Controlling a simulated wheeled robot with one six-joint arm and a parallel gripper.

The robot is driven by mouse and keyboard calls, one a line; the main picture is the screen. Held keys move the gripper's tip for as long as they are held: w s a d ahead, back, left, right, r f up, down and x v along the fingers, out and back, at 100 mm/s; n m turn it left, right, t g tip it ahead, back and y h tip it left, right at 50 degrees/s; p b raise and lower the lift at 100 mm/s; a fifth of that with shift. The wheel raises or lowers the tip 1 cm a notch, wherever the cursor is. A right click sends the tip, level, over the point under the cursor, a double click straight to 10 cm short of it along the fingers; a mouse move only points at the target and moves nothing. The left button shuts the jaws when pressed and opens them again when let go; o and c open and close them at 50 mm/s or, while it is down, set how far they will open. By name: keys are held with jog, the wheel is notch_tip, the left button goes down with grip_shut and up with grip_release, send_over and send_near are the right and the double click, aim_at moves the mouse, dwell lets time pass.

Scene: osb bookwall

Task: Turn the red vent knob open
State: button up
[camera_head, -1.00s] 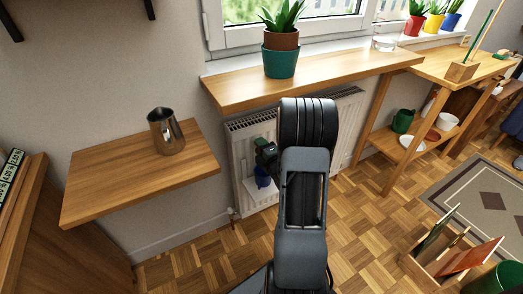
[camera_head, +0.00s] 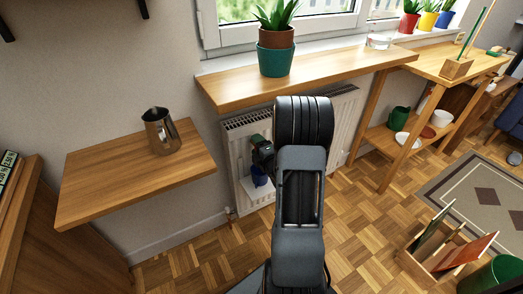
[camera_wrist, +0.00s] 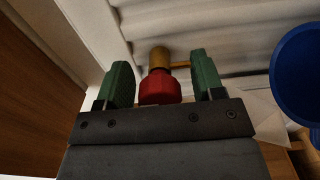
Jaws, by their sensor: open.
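The red vent knob (camera_wrist: 160,87) shows in the wrist view, on a brass fitting (camera_wrist: 159,58) in front of the white radiator (camera_wrist: 220,30). My gripper (camera_wrist: 162,84) is open, with one green fingertip to each side of the knob. Small gaps show between the knob and both fingers, so it is not clasped. In the head view my gripper (camera_head: 258,141) is beside the radiator (camera_head: 236,165), below the window shelf, partly behind my own arm. The knob cannot be made out in the head view.
A blue pot (camera_wrist: 301,75) is close at the right of my gripper; it also shows in the head view (camera_head: 259,176). The wooden window shelf (camera_head: 340,75) lies above. A wall shelf (camera_head: 105,185) with a metal jug (camera_head: 161,131) is to the left.

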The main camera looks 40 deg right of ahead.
jog(key=s+a+p, duration=0.2)
jog(key=s+p, duration=0.6)
jog(key=s, duration=0.5)
jog(key=shift+s, duration=0.3)
